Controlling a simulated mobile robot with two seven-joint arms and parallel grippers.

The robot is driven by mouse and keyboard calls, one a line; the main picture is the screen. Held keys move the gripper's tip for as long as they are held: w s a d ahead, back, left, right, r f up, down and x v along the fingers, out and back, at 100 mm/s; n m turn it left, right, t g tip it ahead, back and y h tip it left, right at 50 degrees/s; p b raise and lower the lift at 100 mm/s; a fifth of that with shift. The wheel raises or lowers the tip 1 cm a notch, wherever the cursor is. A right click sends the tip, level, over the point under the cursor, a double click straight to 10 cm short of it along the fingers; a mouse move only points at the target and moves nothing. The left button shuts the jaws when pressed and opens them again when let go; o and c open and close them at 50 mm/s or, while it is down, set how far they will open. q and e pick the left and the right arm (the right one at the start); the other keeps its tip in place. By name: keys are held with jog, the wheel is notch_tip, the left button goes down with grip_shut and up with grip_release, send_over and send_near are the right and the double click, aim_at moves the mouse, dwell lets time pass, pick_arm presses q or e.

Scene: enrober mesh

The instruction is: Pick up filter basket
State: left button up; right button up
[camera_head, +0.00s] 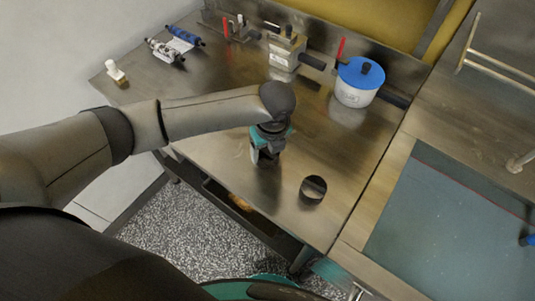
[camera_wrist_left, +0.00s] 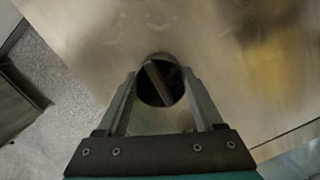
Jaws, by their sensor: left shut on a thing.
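The filter basket (camera_wrist_left: 151,93) shows in the left wrist view as a dark round shape with a grey bar across it. It sits between the two fingertips of my left gripper (camera_wrist_left: 160,88), which is shut on it. In the head view my left gripper (camera_head: 266,155) points down over the steel table, left of the middle of its right part. The basket is hardly visible there, hidden by the fingers. My right gripper is not in view.
A blue-lidded white pot (camera_head: 356,82), a metal block with a black handle (camera_head: 287,50) and blue rollers (camera_head: 183,37) stand at the back. A small white-topped item (camera_head: 115,72) is far left.

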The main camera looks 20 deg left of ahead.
pick_arm(q)
jog(key=c, duration=0.5)
jog(key=shift+r, duration=0.15)
